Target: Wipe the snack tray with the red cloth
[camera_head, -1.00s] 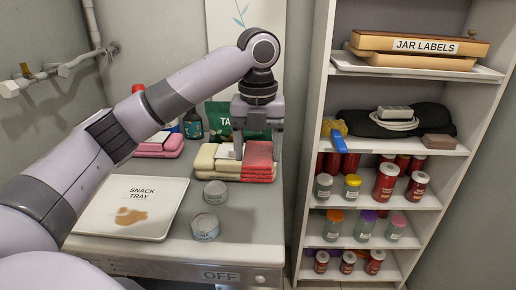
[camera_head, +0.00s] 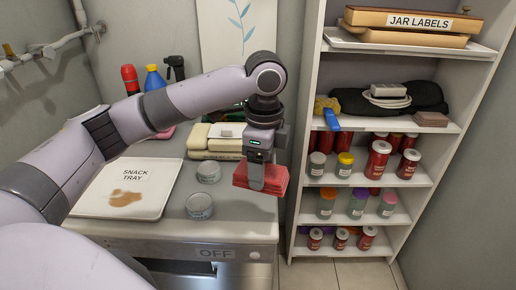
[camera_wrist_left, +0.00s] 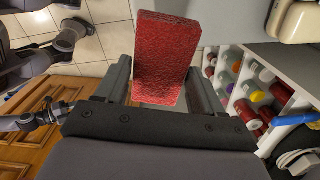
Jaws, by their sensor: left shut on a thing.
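The red cloth (camera_head: 262,178) is a folded, thick block. My left gripper (camera_head: 257,184) is shut on it and holds it up near the right edge of the counter. The left wrist view shows the cloth (camera_wrist_left: 165,55) between the two fingers (camera_wrist_left: 158,90). The white snack tray (camera_head: 92,203) lies on the counter at the left, with a brown stain (camera_head: 125,198) below its label. The cloth is apart from the tray, to its right.
Bottles (camera_head: 153,78) stand at the back left. A shelf unit (camera_head: 300,150) with several jars stands right of the counter.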

